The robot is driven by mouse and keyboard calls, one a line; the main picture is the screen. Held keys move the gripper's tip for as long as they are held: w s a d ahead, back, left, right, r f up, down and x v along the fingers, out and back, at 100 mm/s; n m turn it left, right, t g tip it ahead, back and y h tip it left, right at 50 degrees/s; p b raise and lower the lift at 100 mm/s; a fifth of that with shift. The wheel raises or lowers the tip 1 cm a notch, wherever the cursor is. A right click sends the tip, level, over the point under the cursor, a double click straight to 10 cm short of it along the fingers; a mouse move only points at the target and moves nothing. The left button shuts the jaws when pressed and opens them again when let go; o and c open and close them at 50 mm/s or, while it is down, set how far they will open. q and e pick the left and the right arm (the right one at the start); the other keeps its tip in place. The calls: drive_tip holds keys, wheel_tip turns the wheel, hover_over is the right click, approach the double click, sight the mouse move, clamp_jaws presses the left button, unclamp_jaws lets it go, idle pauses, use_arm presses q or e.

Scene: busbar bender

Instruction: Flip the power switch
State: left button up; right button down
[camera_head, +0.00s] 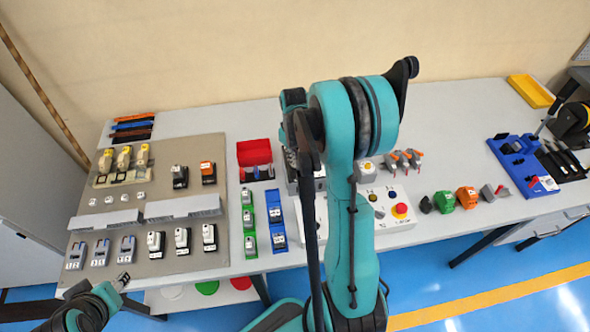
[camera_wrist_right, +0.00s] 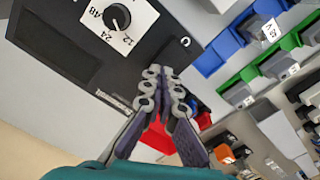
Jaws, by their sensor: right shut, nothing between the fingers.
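My right gripper (camera_wrist_right: 168,78) is shut and empty in the right wrist view. Its fingertips are close to the edge of a black box (camera_wrist_right: 85,70). The box carries a black dial (camera_wrist_right: 117,16) on a white plate marked 12, 24 and 48. A small light mark (camera_wrist_right: 186,41) shows near the box's corner; I cannot tell whether it is the power switch. In the head view my right arm hides most of this area. My left gripper (camera_head: 122,282) is at the lower left, small, its fingers unclear.
A red bin (camera_head: 254,152), a green rack (camera_head: 249,222) and a blue rack (camera_head: 277,222) stand left of my right arm. A panel (camera_head: 390,222) with a red button (camera_head: 400,208) is to its right. A beige board (camera_head: 150,203) holds breakers. Table space (camera_head: 450,120) is clear at back right.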

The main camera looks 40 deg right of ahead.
drive_tip(key=shift+f+b, duration=0.4)
drive_tip(key=shift+f, duration=0.15)
drive_tip(key=shift+r, duration=0.15)
drive_tip(key=shift+r+p, duration=2.4)
drive_tip(key=shift+r, duration=1.05)
